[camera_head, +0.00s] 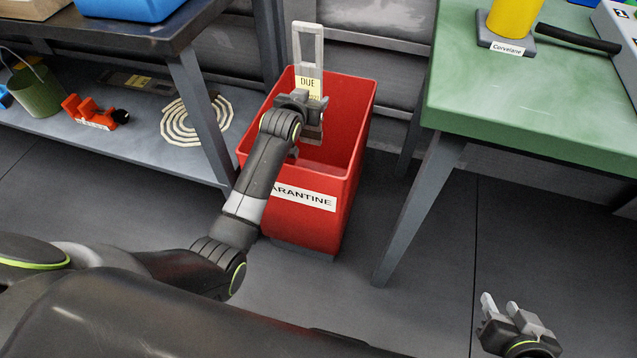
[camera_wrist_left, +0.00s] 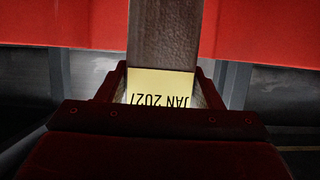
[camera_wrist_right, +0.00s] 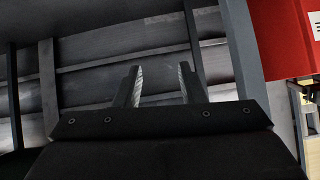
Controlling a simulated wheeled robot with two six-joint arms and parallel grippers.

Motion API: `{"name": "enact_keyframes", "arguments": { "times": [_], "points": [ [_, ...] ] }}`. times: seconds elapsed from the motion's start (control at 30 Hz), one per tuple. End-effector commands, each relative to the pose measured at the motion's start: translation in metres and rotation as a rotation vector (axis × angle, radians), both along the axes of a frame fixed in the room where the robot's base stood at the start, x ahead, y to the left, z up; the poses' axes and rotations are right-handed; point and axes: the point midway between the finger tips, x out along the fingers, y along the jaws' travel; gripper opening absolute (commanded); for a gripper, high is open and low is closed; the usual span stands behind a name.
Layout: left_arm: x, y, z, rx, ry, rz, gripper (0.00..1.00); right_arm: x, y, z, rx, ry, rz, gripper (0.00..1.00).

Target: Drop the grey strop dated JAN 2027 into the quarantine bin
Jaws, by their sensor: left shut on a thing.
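The grey strop (camera_head: 308,45) has a yellow tag reading DUE in the head view. In the left wrist view the tag (camera_wrist_left: 160,88) reads JAN 2027, upside down. My left gripper (camera_head: 304,104) is shut on the strop and holds it over the open top of the red quarantine bin (camera_head: 338,188). The strop's upper end stands above the bin's back rim, and its lower end hangs at the opening. The bin wall also shows red in the left wrist view (camera_wrist_left: 60,25). My right gripper (camera_head: 508,312) is open and empty, low at the right, away from the bin.
A dark bench (camera_head: 120,35) with a lower shelf (camera_head: 60,125) stands left of the bin. The shelf holds a coiled cream strap (camera_head: 190,118), an orange item (camera_head: 92,112) and a green bucket (camera_head: 36,92). A green-topped table (camera_head: 500,95) stands at right. The floor between is clear.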

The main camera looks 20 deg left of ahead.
Motion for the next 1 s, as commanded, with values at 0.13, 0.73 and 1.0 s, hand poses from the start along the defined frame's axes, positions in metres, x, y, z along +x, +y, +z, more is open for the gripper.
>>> {"name": "enact_keyframes", "arguments": {
  "times": [0.13, 0.73, 1.0],
  "points": [
    [0.001, 0.000, -0.003, 0.000, -0.005, 0.000, 0.24, 0.014, -0.003, 0.016, -0.022, -0.110, -0.006, 0.36],
    [0.001, 0.000, -0.014, 0.000, -0.005, 0.000, 0.24, 0.055, -0.014, 0.098, -0.137, -0.592, -0.031, 0.36],
    [0.001, 0.000, -0.018, 0.000, -0.005, 0.000, 0.24, 0.059, -0.013, 0.139, -0.186, -0.811, -0.031, 0.36]
  ]
}}
